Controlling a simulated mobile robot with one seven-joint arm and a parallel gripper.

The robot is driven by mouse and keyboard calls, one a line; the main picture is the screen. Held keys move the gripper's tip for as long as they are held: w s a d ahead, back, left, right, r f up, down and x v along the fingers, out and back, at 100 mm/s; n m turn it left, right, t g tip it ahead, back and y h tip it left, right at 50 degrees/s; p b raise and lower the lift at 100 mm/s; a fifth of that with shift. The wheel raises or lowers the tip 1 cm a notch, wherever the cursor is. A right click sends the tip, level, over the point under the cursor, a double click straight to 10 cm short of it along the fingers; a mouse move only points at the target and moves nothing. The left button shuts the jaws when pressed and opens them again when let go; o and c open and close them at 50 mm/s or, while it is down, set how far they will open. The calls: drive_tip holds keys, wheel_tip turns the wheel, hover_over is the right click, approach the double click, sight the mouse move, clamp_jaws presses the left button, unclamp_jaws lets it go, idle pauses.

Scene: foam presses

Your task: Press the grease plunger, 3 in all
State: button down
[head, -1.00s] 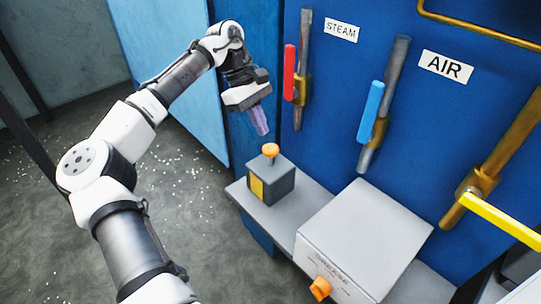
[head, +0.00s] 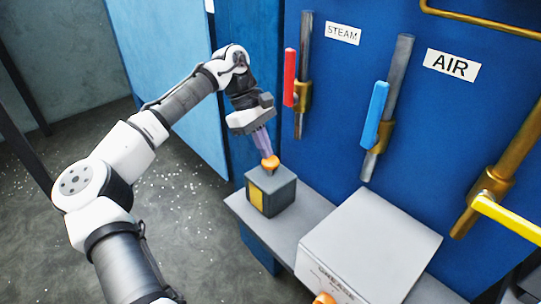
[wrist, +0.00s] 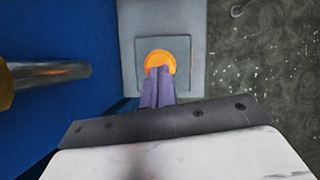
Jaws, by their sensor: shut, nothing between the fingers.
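An orange plunger knob (head: 270,162) stands on top of a small dark grey box (head: 285,194) with a yellow front patch. My gripper (head: 266,153) is shut and empty, with its purple fingertips at the top of the knob. In the wrist view, the shut fingertips (wrist: 158,70) overlap the near part of the orange knob (wrist: 160,58), hiding that part. They look to be touching it, but I cannot tell how far the knob is pressed. The word GREASE is on the larger light grey box at the right.
The light grey box (head: 370,245) has another orange knob (head: 324,298) at its front. Both boxes stand on a grey shelf (head: 245,208).

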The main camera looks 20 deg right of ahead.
drive_tip(key=shift+f, duration=1.45)
drive_tip(key=w+a+r+p, duration=0.1)
drive_tip(key=w+p, duration=0.1)
drive_tip(key=p, duration=0.1)
drive_tip(key=shift+a+r, duration=0.1)
drive_tip(key=shift+r, duration=0.1)
drive_tip(key=shift+w+a+p, duration=0.15)
drive_tip(key=shift+w+p, duration=0.05)
drive_tip(key=shift+p, duration=0.3)
drive_tip(key=shift+w+f, duration=0.1)
drive_tip(key=shift+f, duration=0.1)
drive_tip(key=v, duration=1.4)
